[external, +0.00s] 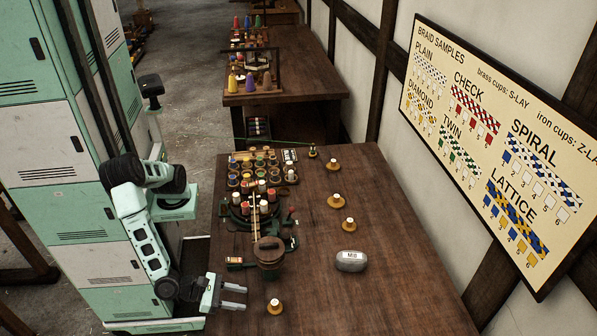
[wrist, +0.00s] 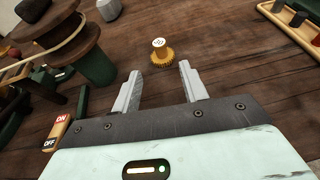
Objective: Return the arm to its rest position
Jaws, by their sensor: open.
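My gripper (external: 234,296) is open and empty at the left edge of the near wooden table (external: 390,280). In the wrist view its two grey fingers (wrist: 166,90) stand apart with bare table between them. My arm is bent down from its pale green base. A small brass cup with a white top (external: 275,306) stands on the table just right of the fingertips and apart from them. It also shows in the wrist view as a brass cup (wrist: 162,55) beyond the fingertips.
A braiding machine with several bobbins (external: 258,205) and a wooden drum (external: 268,252) stands left on the table, with an ON/OFF switch (wrist: 57,132) close to my gripper. More brass cups (external: 348,224) and a grey weight (external: 351,261) stand to the right. The table's right front is clear.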

